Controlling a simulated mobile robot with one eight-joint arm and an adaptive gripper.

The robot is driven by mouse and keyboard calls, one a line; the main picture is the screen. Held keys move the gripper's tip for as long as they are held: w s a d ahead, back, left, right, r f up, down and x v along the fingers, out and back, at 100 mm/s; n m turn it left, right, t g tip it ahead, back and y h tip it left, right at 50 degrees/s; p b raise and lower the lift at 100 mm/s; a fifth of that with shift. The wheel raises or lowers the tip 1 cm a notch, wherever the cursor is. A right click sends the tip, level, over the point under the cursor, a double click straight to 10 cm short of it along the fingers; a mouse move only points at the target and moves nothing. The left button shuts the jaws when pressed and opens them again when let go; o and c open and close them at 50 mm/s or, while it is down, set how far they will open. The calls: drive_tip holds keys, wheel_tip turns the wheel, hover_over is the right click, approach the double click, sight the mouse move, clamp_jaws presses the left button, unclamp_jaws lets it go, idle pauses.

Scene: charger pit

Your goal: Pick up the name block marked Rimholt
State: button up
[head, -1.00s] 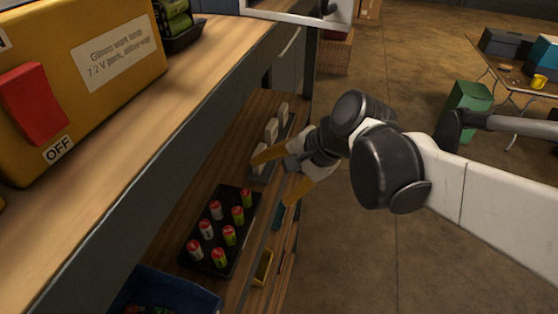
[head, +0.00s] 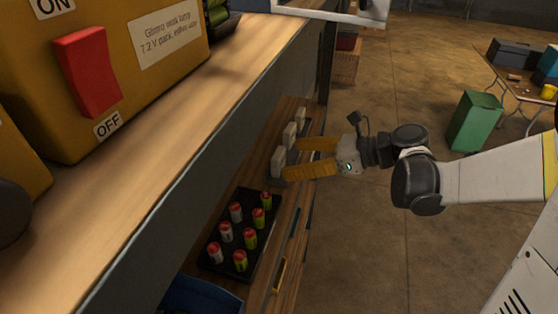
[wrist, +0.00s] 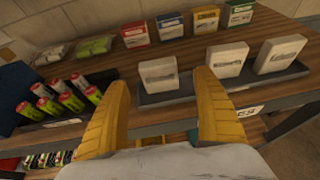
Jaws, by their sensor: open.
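Three white name blocks stand in a row on a dark tray (wrist: 190,92) on the shelf. In the wrist view they are the left block (wrist: 159,74), the middle block (wrist: 228,59) and the right block (wrist: 279,56). Each has a printed label, too blurred to read, so I cannot tell which says Rimholt. My gripper (wrist: 161,79) is open and empty, its yellow fingers either side of the left block's line, with the block beyond the tips. In the head view my gripper (head: 291,159) reaches in from the right, close to the nearest block (head: 277,163).
A black holder (head: 238,238) with several red-topped cells stands near the blocks; a blue bin (head: 200,296) is beyond it. Several coloured boxes (wrist: 170,26) line the back of the shelf. A thick upper bench (head: 170,130) overhangs the shelf. Open floor lies right.

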sight(282, 160)
drive_tip(key=x, duration=0.4)
drive_tip(key=shift+a+f, duration=0.15)
drive_tip(key=shift+a, duration=0.15)
drive_tip(key=c, duration=1.3)
drive_tip(key=shift+o, duration=0.2)
